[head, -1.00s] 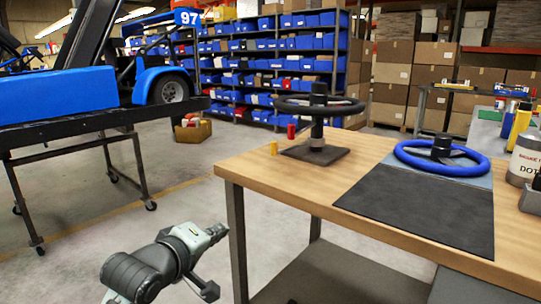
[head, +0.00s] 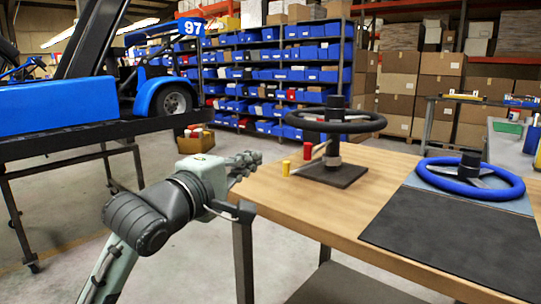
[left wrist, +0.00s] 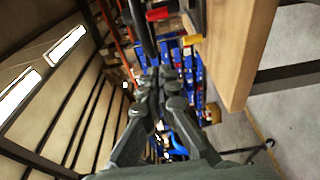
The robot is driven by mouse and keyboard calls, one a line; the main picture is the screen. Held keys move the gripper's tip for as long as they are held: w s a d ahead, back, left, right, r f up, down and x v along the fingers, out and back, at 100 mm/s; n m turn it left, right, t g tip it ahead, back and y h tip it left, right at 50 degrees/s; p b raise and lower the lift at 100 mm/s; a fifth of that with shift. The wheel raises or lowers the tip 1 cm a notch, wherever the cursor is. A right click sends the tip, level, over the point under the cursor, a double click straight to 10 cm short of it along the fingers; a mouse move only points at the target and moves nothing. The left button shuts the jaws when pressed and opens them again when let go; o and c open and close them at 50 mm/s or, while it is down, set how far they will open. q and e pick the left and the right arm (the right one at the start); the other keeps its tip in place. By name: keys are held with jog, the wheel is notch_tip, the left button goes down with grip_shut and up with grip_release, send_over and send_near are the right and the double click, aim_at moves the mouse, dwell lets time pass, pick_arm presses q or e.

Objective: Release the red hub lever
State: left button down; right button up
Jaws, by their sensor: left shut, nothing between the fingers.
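The black steering wheel (head: 336,121) stands upright on a dark square base (head: 330,174) on the wooden table. Left of its hub post are a red knob (head: 307,151) and, nearer, a yellow knob (head: 286,168); a thin pale rod runs from the yellow one towards the post. How the red knob joins the hub is hard to tell. My left gripper (head: 248,161) is shut and empty at the table's left edge, left of both knobs and apart from them. In the left wrist view, its closed fingers (left wrist: 166,80) show below the red (left wrist: 158,14) and yellow (left wrist: 190,40) pieces.
A blue steering wheel (head: 470,178) lies on a pad beside a black mat (head: 450,245) at the table's right. A blue kart (head: 70,103) stands on a rack at left. Shelves with blue bins (head: 280,75) are behind.

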pick_arm(q)
jog(key=w+d, duration=0.7)
jog(key=shift+w+d+p, duration=0.3)
pick_arm(e)
jog(key=shift+w+a+f, duration=0.2)
jog(key=shift+w+f, duration=0.15)
jog(key=shift+f, duration=0.4)
pick_arm(q)
jog(key=shift+s+d, duration=0.1)
jog(key=shift+d, duration=0.05)
pick_arm(e)
jog(key=shift+r, duration=0.1)
